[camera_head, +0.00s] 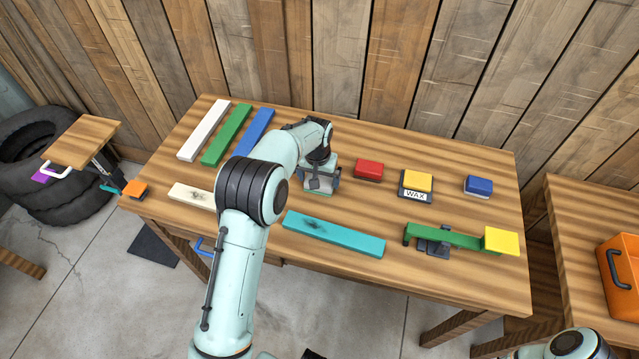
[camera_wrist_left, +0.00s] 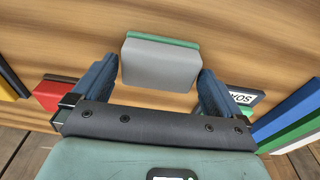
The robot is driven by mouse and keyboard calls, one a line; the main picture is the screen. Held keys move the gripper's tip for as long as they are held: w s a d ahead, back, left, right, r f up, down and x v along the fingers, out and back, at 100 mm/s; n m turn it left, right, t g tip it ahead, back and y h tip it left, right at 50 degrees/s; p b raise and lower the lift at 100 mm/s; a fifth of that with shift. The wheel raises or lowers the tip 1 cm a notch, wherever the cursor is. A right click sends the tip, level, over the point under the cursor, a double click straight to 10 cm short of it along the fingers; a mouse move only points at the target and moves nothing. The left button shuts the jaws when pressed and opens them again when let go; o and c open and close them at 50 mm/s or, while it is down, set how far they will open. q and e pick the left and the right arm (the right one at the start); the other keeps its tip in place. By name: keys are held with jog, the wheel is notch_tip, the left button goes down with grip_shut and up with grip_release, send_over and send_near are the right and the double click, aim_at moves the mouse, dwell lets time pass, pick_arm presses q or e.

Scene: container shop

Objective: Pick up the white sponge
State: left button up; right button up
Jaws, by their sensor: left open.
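The white sponge (camera_wrist_left: 160,63) shows in the left wrist view as a pale grey-white block with a green layer along its far edge. It lies on the wooden table (camera_head: 445,165). My left gripper (camera_wrist_left: 156,68) is open, with one finger on each side of the sponge and the sponge's near part between them. I cannot tell whether the fingers touch it. In the head view my left gripper (camera_head: 320,184) points down over the table's middle and hides most of the sponge. My right gripper is out of view.
A red sponge (camera_head: 369,169), a yellow sponge (camera_head: 418,182) on a WAX plate and a blue sponge (camera_head: 479,185) sit to the right. A dark lettered plate (camera_wrist_left: 243,97) lies beside my gripper.

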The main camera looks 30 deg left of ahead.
pick_arm(q)
jog(key=shift+w+f, duration=0.2)
jog(key=shift+f, duration=0.9)
jog(key=c, duration=0.7)
jog(key=shift+o, duration=0.2)
jog(key=shift+r, duration=0.15)
notch_tip(320, 180, up, 20)
jog(key=p, duration=0.2)
jog(key=shift+p, duration=0.3)
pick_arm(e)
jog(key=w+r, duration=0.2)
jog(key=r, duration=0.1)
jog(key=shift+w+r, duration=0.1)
